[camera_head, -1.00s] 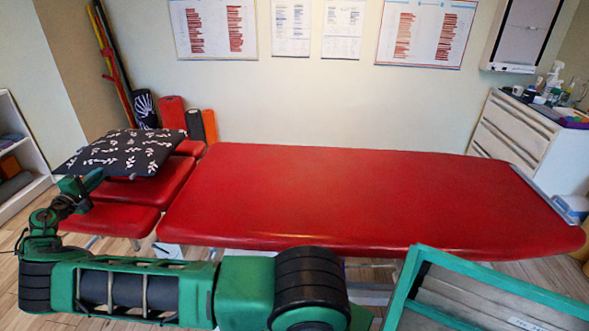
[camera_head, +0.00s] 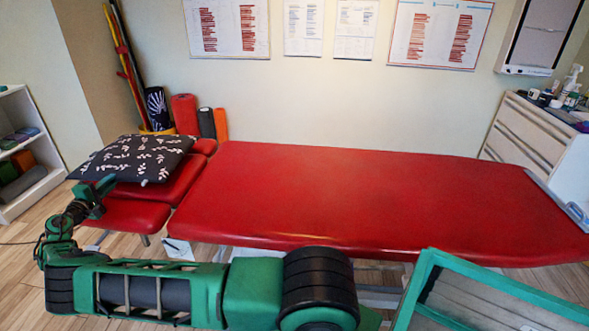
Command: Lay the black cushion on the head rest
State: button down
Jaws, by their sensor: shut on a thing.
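The black cushion (camera_head: 131,158) with white leaf patterns is over the red head rest (camera_head: 168,188) at the left end of the treatment table. It looks flat and covers much of the head rest's middle part. I cannot tell whether it rests fully on the surface. My gripper (camera_head: 104,184) is at the cushion's near edge and is shut on it. The fingertips are partly hidden and small in the view.
The long red table top (camera_head: 380,205) is bare. Rolled mats (camera_head: 186,115) stand against the wall behind the head rest. A white shelf (camera_head: 25,150) is at the left. A green-framed box (camera_head: 490,300) is at the near right. A white drawer unit (camera_head: 525,140) is at the back right.

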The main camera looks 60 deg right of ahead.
jog(key=shift+f, duration=1.15)
jog(key=shift+f, duration=0.15)
jog(key=c, duration=1.7)
grip_release()
jog(key=shift+s+f, duration=0.1)
jog(key=shift+c, duration=0.2)
jog(key=shift+f, duration=0.15)
jog(key=v, duration=0.7)
jog(key=r+v, duration=0.1)
jog(key=v, duration=0.2)
jog(key=shift+a, duration=0.45)
jog(key=shift+d+r, duration=0.1)
